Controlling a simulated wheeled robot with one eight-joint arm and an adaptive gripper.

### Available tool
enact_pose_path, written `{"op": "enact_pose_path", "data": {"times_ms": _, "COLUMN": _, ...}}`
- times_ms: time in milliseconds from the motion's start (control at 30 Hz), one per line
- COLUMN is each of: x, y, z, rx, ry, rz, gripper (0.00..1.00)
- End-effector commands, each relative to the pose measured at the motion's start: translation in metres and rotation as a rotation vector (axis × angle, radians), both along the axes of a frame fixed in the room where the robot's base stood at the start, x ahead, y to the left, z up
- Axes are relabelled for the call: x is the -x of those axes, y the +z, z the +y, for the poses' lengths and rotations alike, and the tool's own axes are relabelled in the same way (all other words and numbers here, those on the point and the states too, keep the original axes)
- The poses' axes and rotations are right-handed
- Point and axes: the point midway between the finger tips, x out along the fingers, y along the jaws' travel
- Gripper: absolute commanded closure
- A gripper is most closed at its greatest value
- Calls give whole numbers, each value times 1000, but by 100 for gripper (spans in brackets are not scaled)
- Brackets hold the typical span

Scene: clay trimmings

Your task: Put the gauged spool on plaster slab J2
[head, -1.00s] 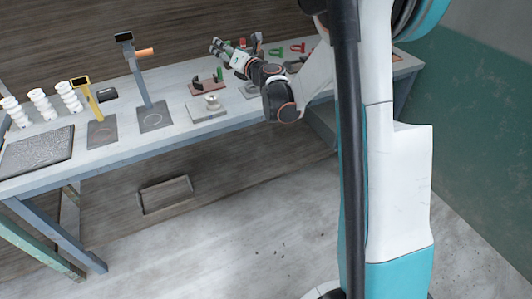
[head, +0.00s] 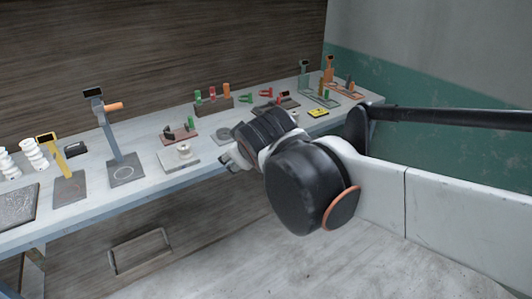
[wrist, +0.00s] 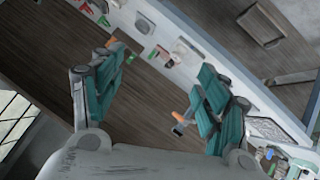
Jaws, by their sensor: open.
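Several white ribbed spools (head: 33,155) stand at the far left of the bench in the head view. I cannot tell which spool is the gauged one. A pale slab (head: 191,164) lies mid-bench with a small white ring-shaped piece (head: 183,151) on it. No J2 label is readable on any slab. My gripper (head: 228,160) is just right of this slab, by the bench's front edge, partly hidden behind my own wrist. In the wrist view my gripper (wrist: 162,62) has its two teal-padded fingers spread wide with nothing between them.
A tall post with an orange arm (head: 112,135) and a yellow gauge stand (head: 65,170) rise from plates on the left. A dark textured mat (head: 15,211) lies at the front left. Red and green pieces (head: 212,97) stand at the back. The floor (head: 220,262) before the bench is clear.

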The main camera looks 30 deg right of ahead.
Motion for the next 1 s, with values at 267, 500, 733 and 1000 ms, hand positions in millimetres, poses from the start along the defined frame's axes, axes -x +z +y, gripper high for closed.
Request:
{"op": "enact_pose_path", "data": {"times_ms": 267, "x": 94, "y": -55, "z": 54, "rx": -367, "ry": -112, "rz": 180, "gripper": 32}}
{"op": "enact_pose_path", "data": {"times_ms": 500, "x": 111, "y": -64, "z": 66, "rx": -436, "ry": -134, "rz": 222, "gripper": 32}}
{"op": "enact_pose_path", "data": {"times_ms": 733, "x": 111, "y": -63, "z": 65, "rx": -433, "ry": -132, "rz": 220, "gripper": 32}}
{"op": "enact_pose_path", "data": {"times_ms": 1000, "x": 111, "y": -63, "z": 65, "rx": -433, "ry": -132, "rz": 220, "gripper": 32}}
